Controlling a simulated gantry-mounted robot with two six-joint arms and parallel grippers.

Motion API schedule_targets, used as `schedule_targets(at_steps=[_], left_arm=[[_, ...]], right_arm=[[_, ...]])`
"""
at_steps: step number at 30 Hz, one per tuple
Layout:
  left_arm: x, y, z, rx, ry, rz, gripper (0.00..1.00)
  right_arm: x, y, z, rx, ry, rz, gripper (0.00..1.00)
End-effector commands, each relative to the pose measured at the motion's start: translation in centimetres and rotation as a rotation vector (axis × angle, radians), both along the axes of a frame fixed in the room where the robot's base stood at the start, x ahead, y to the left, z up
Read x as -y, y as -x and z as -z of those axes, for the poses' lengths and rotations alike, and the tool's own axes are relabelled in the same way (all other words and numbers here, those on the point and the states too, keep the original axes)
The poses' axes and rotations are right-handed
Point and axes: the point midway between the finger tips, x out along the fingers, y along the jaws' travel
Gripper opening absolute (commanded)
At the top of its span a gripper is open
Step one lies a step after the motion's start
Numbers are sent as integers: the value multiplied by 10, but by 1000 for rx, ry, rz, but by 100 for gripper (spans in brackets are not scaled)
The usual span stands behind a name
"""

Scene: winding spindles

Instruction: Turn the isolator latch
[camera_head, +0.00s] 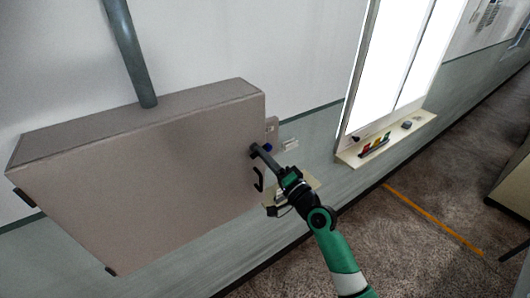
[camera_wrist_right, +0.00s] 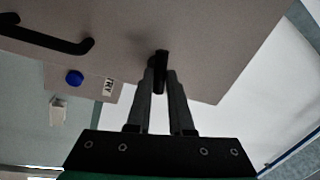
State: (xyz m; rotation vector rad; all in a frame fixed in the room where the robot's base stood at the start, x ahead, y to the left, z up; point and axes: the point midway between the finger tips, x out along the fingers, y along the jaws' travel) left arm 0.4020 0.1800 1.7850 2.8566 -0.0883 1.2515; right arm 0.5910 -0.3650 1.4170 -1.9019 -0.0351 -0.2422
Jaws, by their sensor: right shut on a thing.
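The isolator latch (camera_wrist_right: 161,65) is a small black bar on the side of a large grey cabinet (camera_head: 150,180). In the right wrist view it sits between the two finger ends of my right gripper (camera_wrist_right: 161,88), which is shut on it. In the head view my right gripper (camera_head: 262,156) reaches up-left to the cabinet's right end, and the latch (camera_head: 254,150) shows dark at its fingertips. The fingers hide part of the latch, so its exact angle is hard to tell. My left gripper is in neither view.
A black bent handle (camera_wrist_right: 50,38) is on the same cabinet, below the latch in the head view (camera_head: 259,180). A blue button (camera_wrist_right: 74,77) and a small label (camera_wrist_right: 108,87) are nearby.

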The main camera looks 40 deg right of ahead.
Motion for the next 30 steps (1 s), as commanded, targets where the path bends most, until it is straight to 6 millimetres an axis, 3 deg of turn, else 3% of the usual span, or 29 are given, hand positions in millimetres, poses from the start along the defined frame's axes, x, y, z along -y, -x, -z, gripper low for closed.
schedule_targets(at_steps=[12, 30], left_arm=[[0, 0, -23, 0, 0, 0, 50], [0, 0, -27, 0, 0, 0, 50]], right_arm=[[-1, 0, -1, 43, -269, 0, 0], [-1, 0, 2, 54, -337, 0, 0]])
